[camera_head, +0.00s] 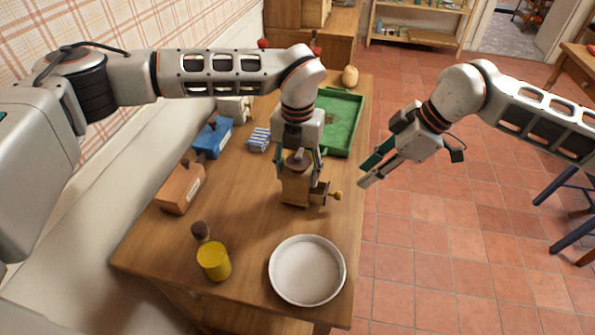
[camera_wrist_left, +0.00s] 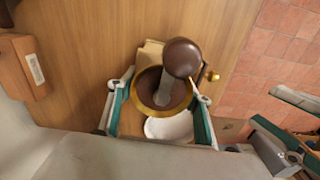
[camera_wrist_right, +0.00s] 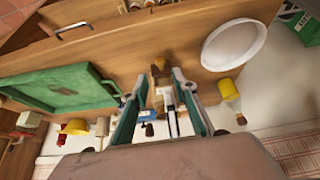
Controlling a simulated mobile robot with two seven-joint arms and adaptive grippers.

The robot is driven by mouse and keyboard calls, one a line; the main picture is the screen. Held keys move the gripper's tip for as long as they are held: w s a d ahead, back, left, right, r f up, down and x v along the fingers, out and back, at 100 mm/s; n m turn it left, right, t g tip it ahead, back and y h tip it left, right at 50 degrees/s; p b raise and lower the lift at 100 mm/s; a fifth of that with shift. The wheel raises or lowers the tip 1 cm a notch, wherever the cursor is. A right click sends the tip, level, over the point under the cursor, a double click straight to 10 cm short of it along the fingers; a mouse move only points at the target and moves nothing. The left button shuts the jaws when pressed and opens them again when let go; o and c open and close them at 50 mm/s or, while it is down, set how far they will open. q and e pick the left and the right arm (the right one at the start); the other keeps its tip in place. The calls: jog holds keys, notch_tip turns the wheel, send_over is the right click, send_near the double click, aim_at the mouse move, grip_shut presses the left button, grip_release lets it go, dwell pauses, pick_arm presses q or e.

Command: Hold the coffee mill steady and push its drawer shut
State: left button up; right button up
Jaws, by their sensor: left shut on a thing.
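The wooden coffee mill (camera_head: 295,190) stands upright on the table. Its drawer (camera_head: 319,193) sticks out to the right, with a brass-coloured knob (camera_head: 337,195) at its front. My left gripper (camera_head: 298,168) comes down from above and is shut on the mill body. In the left wrist view its fingers sit on both sides of the mill's brass-rimmed hopper (camera_wrist_left: 145,100), with the dark crank knob (camera_wrist_left: 182,57) above. My right gripper (camera_head: 364,178) is open and empty, to the right of the drawer and apart from it. The right wrist view shows the mill only partly between the fingers.
A white round dish (camera_head: 307,270) lies in front of the mill. A green tray (camera_head: 341,122) lies behind it.

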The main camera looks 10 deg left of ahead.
grip_shut()
jog(key=d+m+y, duration=0.1)
jog(key=d+m, duration=0.3)
jog(key=m, duration=1.4)
jog(key=d+m+y, duration=0.1)
jog(key=d+m, duration=0.3)
jog(key=m, duration=1.4)
jog(key=shift+y, duration=0.3)
jog(key=x, duration=0.8)
jog(key=a+x, duration=0.1)
jog(key=x, duration=0.3)
jog(key=shift+r, duration=0.35)
jog(key=shift+a+f, duration=0.1)
jog(key=shift+a, duration=0.55)
